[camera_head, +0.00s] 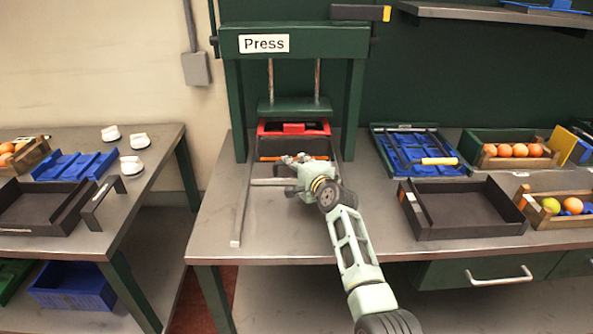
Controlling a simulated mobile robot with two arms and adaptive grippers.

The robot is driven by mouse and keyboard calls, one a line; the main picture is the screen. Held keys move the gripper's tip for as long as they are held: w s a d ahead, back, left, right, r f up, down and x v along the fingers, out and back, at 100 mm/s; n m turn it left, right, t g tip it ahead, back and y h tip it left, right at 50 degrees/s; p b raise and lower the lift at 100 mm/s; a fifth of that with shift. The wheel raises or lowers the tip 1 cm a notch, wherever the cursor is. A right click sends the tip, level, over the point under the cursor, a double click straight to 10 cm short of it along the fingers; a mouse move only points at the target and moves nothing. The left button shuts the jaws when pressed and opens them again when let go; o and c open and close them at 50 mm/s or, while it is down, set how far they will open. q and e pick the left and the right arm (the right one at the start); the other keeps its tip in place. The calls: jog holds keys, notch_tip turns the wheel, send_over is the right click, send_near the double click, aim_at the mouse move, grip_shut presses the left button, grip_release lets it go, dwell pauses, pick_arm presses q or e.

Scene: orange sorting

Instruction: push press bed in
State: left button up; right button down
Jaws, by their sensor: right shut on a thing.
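The green press (290,42), labelled "Press", stands at the back of the middle table. Its press bed (292,146) is a dark tray between two metal rails, with a red part (293,128) at its back, below the green press plate (295,106). An orange handle bar (268,158) runs along the bed's front edge. My right gripper (297,159) is at the middle of this bar and shut on it; the wrist partly hides the fingers and bar. My left gripper is not in view.
The left rail (241,212) extends forward to near the table's front edge. A dark empty tray (470,209) stands to the right of my arm. A side table (150,160) stands left across a gap.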

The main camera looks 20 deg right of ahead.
jog(key=shift+d+r, duration=0.15)
jog(key=shift+r, duration=0.05)
jog(key=c, duration=2.2)
grip_release()
jog(key=o, duration=0.4)
jog(key=shift+w+f, duration=0.25)
jog(key=shift+w, duration=0.05)
jog(key=shift+o, duration=0.2)
jog(key=shift+s, duration=0.15)
jog(key=v, duration=1.2)
